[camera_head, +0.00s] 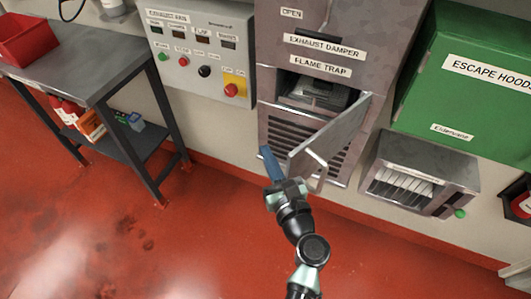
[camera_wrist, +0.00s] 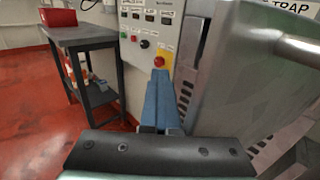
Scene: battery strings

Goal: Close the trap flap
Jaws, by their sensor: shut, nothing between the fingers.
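The flame trap flap (camera_head: 333,137) is a grey metal door swung open from the cabinet, hinged at its right side. A pale bar handle (camera_head: 317,167) sticks out from its outer face. The dark trap opening (camera_head: 312,94) shows behind it, with a metal block inside. My gripper (camera_head: 268,158) has blue fingers that are shut and empty. It is just left of the flap's free edge. In the wrist view the fingers (camera_wrist: 158,100) point forward, and the flap (camera_wrist: 255,80) fills the right side with its handle (camera_wrist: 304,50) at the upper right. I cannot tell whether they touch.
The exhaust damper cabinet (camera_head: 283,60) holds the trap. A control panel (camera_head: 202,50) with a red button hangs to its left. A metal table (camera_head: 88,60) stands at left. A green escape hood box (camera_head: 470,90) and a grey vented box (camera_head: 420,175) are at right. The red floor is clear.

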